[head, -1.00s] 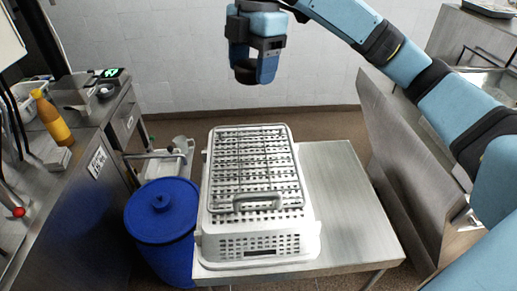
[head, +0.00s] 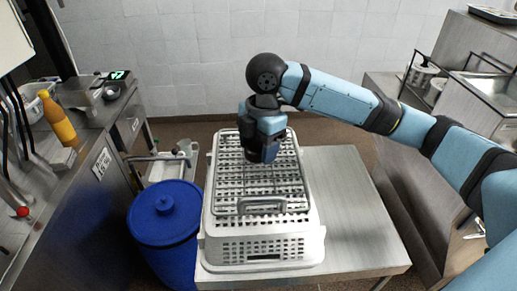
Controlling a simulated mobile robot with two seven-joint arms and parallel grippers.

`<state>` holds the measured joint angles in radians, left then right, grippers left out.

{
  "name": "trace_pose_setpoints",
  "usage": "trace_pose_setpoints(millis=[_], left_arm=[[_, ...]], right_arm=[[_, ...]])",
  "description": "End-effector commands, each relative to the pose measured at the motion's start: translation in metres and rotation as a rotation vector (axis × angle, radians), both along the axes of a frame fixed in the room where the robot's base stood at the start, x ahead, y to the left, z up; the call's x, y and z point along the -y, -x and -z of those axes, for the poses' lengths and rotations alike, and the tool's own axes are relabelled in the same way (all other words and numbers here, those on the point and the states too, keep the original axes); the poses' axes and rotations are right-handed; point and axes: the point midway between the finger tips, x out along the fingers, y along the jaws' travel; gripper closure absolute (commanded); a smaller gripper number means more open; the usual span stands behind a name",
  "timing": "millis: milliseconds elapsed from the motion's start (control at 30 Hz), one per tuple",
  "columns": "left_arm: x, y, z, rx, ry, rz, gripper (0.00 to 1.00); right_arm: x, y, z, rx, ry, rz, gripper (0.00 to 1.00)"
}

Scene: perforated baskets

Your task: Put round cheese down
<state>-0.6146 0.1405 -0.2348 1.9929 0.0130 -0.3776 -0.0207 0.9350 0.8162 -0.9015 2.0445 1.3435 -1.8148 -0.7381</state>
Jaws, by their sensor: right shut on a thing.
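My right gripper (head: 262,152) points down over the rear part of the white perforated basket (head: 262,250), above the wire rack (head: 262,209) on its top. It is shut on a dark, rounded thing, which I take to be the round cheese. The fingers hide most of it, and I cannot tell whether it touches the rack. The rest of the rack looks empty. My left gripper is not in view.
The basket stands on a steel table (head: 350,215), with bare table to its right. A blue lidded barrel (head: 165,215) stands left of it. A counter with an orange bottle (head: 57,118) is at the far left. Steel units stand at the right.

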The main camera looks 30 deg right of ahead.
Motion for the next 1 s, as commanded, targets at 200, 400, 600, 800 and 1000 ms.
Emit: trace_pose_setpoints(millis=[200, 400, 600, 800, 1000], left_arm=[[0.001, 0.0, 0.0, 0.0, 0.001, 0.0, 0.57], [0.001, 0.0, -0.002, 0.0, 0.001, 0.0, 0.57], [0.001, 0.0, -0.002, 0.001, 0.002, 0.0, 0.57], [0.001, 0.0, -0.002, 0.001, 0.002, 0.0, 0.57], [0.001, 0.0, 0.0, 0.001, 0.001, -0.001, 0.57]], right_arm=[[0.0, 0.0, 0.012, 0.001, 0.0, 0.0, 0.63], [0.0, 0.0, 0.013, 0.0, 0.0, 0.0, 0.63], [0.0, 0.0, 0.015, 0.0, 0.0, 0.0, 0.13], [0.0, 0.0, 0.015, 0.0, 0.0, 0.0, 0.13], [0.001, -0.001, 0.002, 0.002, -0.001, 0.0, 0.13]])
